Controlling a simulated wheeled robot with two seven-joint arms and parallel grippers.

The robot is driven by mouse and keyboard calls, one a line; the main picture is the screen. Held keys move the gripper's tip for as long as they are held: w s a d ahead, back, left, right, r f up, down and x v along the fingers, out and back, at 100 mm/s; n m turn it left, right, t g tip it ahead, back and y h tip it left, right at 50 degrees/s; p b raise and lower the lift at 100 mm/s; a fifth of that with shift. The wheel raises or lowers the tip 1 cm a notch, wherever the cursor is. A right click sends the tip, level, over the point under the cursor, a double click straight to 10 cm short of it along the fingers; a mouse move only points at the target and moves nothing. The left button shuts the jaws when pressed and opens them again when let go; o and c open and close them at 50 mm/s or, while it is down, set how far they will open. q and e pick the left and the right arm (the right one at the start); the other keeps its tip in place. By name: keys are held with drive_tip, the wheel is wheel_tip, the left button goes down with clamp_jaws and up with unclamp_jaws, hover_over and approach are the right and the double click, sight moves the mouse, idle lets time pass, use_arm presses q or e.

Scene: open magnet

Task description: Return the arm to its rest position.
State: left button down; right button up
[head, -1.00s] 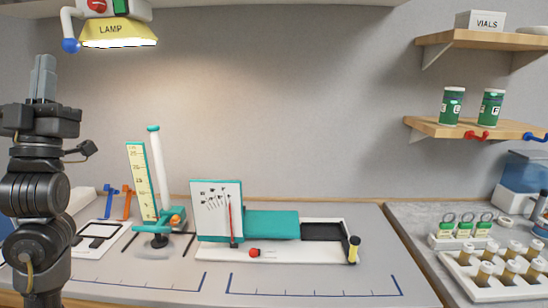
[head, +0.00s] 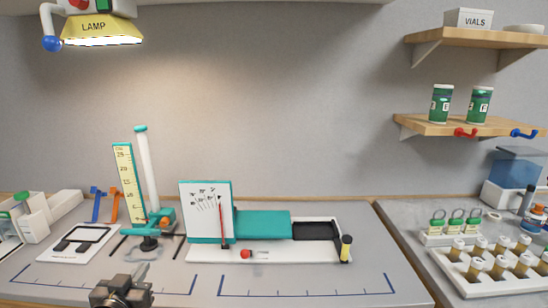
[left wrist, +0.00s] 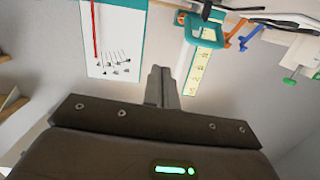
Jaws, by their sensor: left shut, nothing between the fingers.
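My left gripper (head: 138,272) is low at the front left of the bench in the head view, its fingers together and empty. In the left wrist view its fingers (left wrist: 161,85) are also closed with nothing between them. Behind it stands a teal and white post with a yellow scale (head: 130,185). A white dial board (head: 205,208) with a red needle is to its right, on a white base with a teal block (head: 262,223). The dial board (left wrist: 113,40) and scale (left wrist: 203,60) also show in the left wrist view. My right gripper is not in view.
A lamp (head: 100,30) hangs at the upper left. A rack of vials (head: 490,260) stands at the right. Shelves (head: 455,125) are on the right wall. The front middle of the bench is clear.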

use_arm(q)
drive_tip(key=s+d+f+m+g, duration=0.1)
drive_tip(key=s+d+f+g, duration=0.2)
drive_tip(key=s+f+g, duration=0.8)
drive_tip(key=s+d+f+m+g, duration=0.1)
drive_tip(key=s+d+f, duration=0.1)
drive_tip(key=s+f, duration=0.7)
drive_tip(key=s+d+f+g, duration=0.1)
drive_tip(key=s+d+f, duration=0.1)
drive_tip(key=s+f, duration=0.65)
wheel_tip(320, 180, down, 22)
drive_tip(key=s+g, duration=0.1)
drive_tip(key=s, duration=0.1)
drive_tip(key=s+a+f+g, duration=0.1)
drive_tip(key=s+a+f, duration=0.2)
drive_tip(key=s+f, duration=1.4)
drive_tip(key=shift+s+a+g+h, duration=0.15)
drive_tip(key=shift+s+g+h, duration=0.05)
drive_tip(key=shift+g+h, duration=0.1)
